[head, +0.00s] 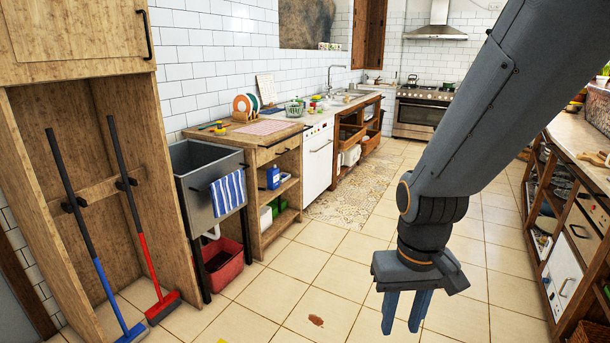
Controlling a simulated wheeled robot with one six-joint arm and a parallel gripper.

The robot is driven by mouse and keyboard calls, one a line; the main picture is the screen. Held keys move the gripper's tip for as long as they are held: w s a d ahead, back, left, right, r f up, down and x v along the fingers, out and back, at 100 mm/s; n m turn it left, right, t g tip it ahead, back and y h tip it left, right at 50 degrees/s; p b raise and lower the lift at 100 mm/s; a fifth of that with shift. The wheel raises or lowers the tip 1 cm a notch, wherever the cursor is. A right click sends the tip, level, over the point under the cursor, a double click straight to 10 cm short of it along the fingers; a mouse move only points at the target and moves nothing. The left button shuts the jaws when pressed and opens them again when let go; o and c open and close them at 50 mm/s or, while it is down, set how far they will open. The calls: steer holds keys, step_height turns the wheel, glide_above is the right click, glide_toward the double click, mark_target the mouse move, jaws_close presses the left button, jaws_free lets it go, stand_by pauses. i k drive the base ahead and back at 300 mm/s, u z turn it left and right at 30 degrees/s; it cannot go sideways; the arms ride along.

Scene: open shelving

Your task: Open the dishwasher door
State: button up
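The dishwasher (318,162) is a white-fronted appliance under the counter along the left wall, near the middle of the head view. Its door looks closed and upright, with a dark bar handle (321,146) across its upper part and a control strip above. My gripper (401,326) hangs in the right half of the view, pointing down over the tiled floor. Its two blue fingers are apart with nothing visible between them. It is well nearer to me than the dishwasher and does not touch it.
A sink with a striped towel (228,192), a red tub (223,266) and a wooden shelf unit stand left of the dishwasher. Brooms lean in a cabinet at left. A white-fronted appliance (563,275) sits in the right counter. The floor (335,240) between is mostly clear.

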mark_target(319, 160)
steer(key=z, duration=0.25)
steer(key=i, duration=3.85)
steer(key=u, duration=0.25)
steer(key=i, duration=1.05)
steer(key=u, duration=0.15)
